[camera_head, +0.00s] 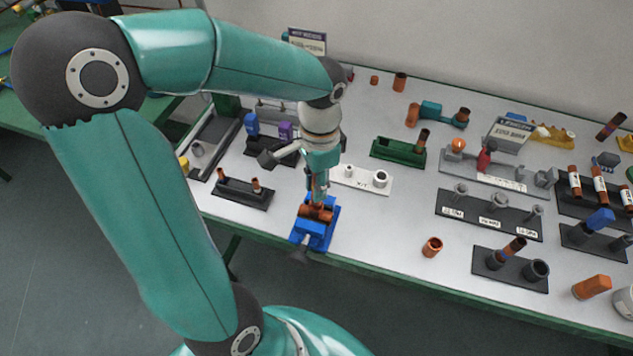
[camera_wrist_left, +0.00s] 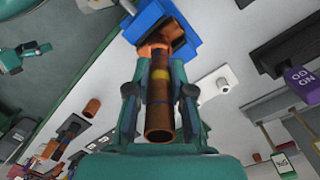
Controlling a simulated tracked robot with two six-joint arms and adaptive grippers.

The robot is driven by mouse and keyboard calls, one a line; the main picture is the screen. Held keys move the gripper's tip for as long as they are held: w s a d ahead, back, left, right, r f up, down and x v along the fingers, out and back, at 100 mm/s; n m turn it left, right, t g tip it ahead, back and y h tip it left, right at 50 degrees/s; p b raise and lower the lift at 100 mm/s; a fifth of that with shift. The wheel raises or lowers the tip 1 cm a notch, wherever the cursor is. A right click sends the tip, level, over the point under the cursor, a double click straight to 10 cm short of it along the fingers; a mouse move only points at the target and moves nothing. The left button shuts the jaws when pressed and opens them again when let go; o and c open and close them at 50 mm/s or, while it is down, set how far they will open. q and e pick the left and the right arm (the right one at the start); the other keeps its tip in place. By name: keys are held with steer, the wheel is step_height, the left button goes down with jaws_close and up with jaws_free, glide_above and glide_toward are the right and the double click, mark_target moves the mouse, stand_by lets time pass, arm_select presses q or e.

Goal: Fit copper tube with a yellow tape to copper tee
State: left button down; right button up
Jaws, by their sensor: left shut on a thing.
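My left gripper (camera_head: 318,188) points down over the blue vise (camera_head: 318,236) at the table's front edge. In the left wrist view, the left gripper (camera_wrist_left: 159,98) is shut on the copper tube (camera_wrist_left: 160,118), which has a yellow tape band (camera_wrist_left: 161,72) and a darker band. The copper tee (camera_head: 314,212) sits in the vise, and it also shows in the left wrist view (camera_wrist_left: 172,36). The tube's far end meets the tee's orange-brown opening. I cannot tell whether it is inside or only touching. My right gripper is not in view.
A black holder (camera_head: 244,193) with copper pieces stands left of the vise. A white block (camera_head: 362,180) lies to its right. A loose copper fitting (camera_head: 432,246) stands farther right. Several racks fill the table's right side. Bare table lies between vise and loose fitting.

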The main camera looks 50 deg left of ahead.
arm_select(q)
steer(key=shift+s+d+f+b, duration=0.1)
steer(key=shift+s+f+b, duration=0.05)
steer(key=shift+f+b, duration=1.15)
steer(key=c, duration=0.9)
jaws_free()
steer(key=shift+f, duration=0.1)
steer(key=shift+c, duration=0.2)
steer(key=r, duration=0.8)
steer(key=w+r, duration=0.1)
steer(key=r, duration=0.3)
steer(key=shift+w+a, duration=0.1)
steer(key=shift+a, duration=0.25)
steer(key=shift+f, duration=0.1)
